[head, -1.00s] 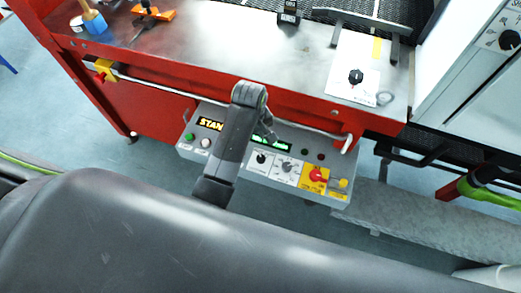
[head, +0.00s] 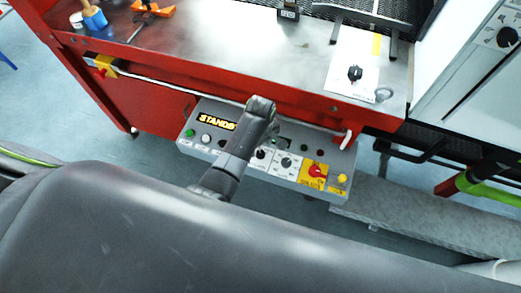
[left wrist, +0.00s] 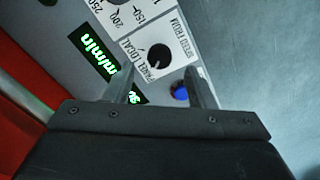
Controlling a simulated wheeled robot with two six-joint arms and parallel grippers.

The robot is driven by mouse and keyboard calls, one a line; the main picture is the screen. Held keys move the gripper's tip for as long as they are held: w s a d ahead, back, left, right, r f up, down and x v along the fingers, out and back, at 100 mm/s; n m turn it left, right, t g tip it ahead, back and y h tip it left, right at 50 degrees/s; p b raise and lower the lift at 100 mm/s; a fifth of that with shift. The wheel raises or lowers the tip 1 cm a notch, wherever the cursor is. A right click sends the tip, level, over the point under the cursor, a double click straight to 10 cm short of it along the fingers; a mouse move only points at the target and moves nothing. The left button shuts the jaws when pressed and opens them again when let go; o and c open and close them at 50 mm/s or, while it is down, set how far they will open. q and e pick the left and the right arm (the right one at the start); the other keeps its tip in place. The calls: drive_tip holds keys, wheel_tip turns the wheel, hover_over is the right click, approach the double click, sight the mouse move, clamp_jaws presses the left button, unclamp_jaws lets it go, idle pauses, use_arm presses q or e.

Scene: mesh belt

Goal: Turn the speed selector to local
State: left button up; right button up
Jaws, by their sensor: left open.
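The speed selector (left wrist: 158,57) is a round black knob on a white plate marked "SPEED FROM", with "PANEL" and "LOCAL" beside it, in the left wrist view. I cannot tell which word its pointer faces. In the head view the selector (head: 260,154) is partly hidden by my left arm. It sits on the grey control panel (head: 345,160). My left gripper (left wrist: 160,82) is open and empty, its two fingers pointing at the panel, with the knob seen just beyond and between the fingertips. It also shows above the panel in the head view (head: 271,131). My right gripper is not in view.
A dial knob (head: 286,162) and a red switch on a yellow plate (head: 317,171) are right of the selector. A blue button (left wrist: 180,91) shows close to one finger. A white rail (head: 210,90) runs along the red machine above the panel.

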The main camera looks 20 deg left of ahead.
sight(261, 153)
use_arm(q)
drive_tip(key=shift+f, duration=1.95)
drive_tip(key=c, duration=1)
drive_tip(key=shift+o, duration=0.2)
